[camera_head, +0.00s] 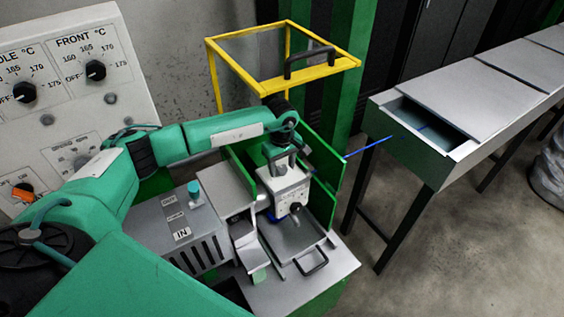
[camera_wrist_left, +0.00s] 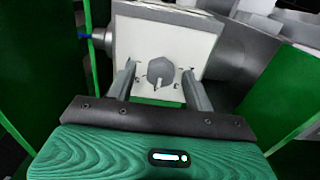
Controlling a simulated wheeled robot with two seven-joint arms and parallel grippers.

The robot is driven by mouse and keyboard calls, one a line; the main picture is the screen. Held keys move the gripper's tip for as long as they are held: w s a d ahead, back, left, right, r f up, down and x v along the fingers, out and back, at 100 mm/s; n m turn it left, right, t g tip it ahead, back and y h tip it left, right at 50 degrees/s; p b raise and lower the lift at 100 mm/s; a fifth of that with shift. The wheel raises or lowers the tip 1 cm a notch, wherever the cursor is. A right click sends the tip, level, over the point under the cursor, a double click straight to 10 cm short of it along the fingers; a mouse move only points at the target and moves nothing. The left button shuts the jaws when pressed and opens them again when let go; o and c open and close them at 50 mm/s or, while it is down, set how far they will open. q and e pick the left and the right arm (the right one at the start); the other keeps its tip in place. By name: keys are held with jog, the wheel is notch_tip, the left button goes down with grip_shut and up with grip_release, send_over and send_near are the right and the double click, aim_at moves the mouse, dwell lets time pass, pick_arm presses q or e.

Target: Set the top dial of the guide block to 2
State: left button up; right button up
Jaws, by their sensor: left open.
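The guide block (camera_head: 291,197) is a pale box standing among green plates on the machine. A dark round knob (camera_head: 295,207) shows on its near face. My left gripper (camera_head: 280,158) comes down over the block from above. In the left wrist view, the block's top face (camera_wrist_left: 195,48) carries a grey faceted dial (camera_wrist_left: 161,72) with small marks around it; the marks are too small to read surely. My open left gripper (camera_wrist_left: 160,80) has one finger on each side of the dial, with gaps between. My right gripper is not in view.
A blue cable (camera_head: 368,147) runs from the green plates to an open grey trough (camera_head: 430,128) at right. A yellow frame (camera_head: 213,75) stands behind the arm. A panel with several dials (camera_head: 60,100) is at left. A tray with a handle (camera_head: 312,262) lies in front.

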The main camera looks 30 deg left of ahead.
pick_arm(q)
jog(key=c, duration=0.8)
jog(key=shift+c, duration=0.9)
jog(key=shift+f+n+b, duration=0.1)
jog(key=shift+n+b, duration=0.2)
jog(key=shift+b, duration=0.2)
jog(key=shift+f+n+b, duration=0.1)
jog(key=shift+n+b, duration=0.8)
jog(key=shift+b, duration=0.2)
jog(key=shift+n+b, duration=0.85)
jog(key=shift+n, duration=0.15)
jog(key=n+b, duration=0.5)
jog(key=n, duration=0.3)
jog(key=shift+b, duration=0.35)
jog(key=n, duration=0.1)
jog(key=n+b, duration=0.1)
jog(key=n, duration=0.1)
jog(key=n+b, duration=0.1)
jog(key=shift+r+n, duration=0.3)
jog(key=shift+n, duration=0.1)
jog(key=shift+w+r+n, duration=0.1)
jog(key=shift+n, duration=0.3)
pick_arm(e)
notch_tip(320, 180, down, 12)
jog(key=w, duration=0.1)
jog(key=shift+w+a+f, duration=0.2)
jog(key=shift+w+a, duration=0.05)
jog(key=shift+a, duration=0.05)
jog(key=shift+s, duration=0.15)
